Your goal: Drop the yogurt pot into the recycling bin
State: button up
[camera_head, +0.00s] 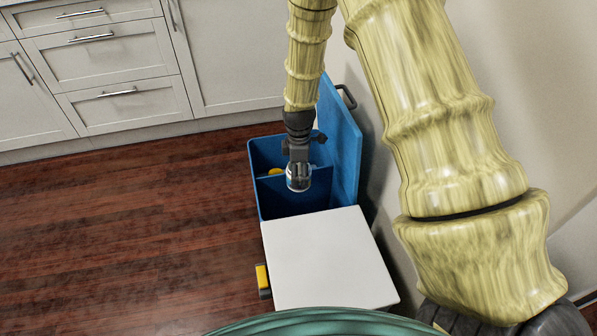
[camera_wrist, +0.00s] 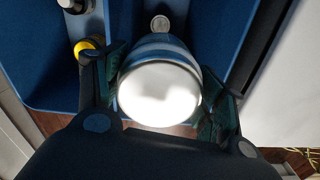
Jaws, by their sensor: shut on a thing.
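The yogurt pot (camera_head: 298,183) is whitish with a blue band. My gripper (camera_head: 298,168) is shut on it and holds it over the blue recycling bin (camera_head: 290,204). In the wrist view the pot (camera_wrist: 158,95) sits between the two fingers (camera_wrist: 165,76), its pale round end towards the camera. The bin's blue lid (camera_head: 340,140) stands open on the right. A divider splits the bin into compartments. The pot is over the area near the divider; I cannot tell exactly which compartment is below it.
A yellow item (camera_head: 276,171) lies in the bin's far compartment. A metallic round item (camera_wrist: 160,23) also shows inside the bin. A white-topped box (camera_head: 325,258) stands nearer, against the bin. Grey cabinets (camera_head: 125,80) line the back. The wooden floor (camera_head: 130,230) on the left is clear.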

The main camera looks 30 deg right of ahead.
jog(key=shift+f, duration=0.2)
jog(key=o, duration=0.9)
jog(key=shift+o, duration=0.2)
notch_tip(320, 180, up, 12)
dwell(0.6)
